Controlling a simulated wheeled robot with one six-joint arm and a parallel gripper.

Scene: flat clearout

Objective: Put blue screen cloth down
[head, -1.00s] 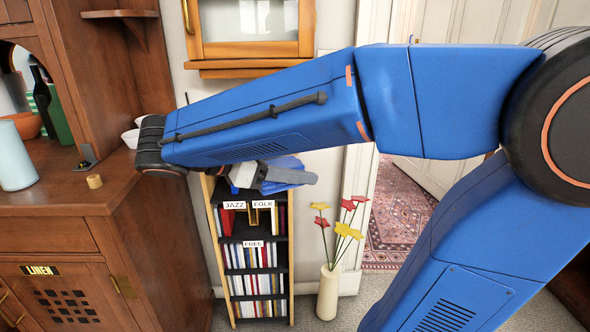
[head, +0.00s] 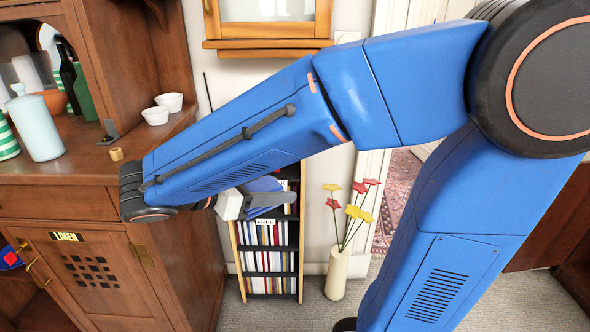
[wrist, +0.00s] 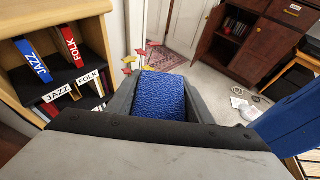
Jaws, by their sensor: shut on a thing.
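The blue screen cloth (wrist: 160,97) is a textured blue piece held between the fingers of my gripper (wrist: 160,106) in the wrist view. In the head view, part of the blue cloth (head: 264,187) shows beside a grey finger of my gripper (head: 272,200), below my blue forearm. The gripper is shut on the cloth and holds it in the air, in front of the narrow media shelf (head: 300,215). The lower edge of the cloth is hidden by the gripper in the wrist view.
The wooden cabinet marked LINEN (head: 180,235) stands left of the gripper, with bowls (head: 168,102) and a pale blue bottle (head: 36,125) on top. A cream vase (head: 336,275) with flowers stands right of the shelf. Small white items (wrist: 240,103) lie on the floor.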

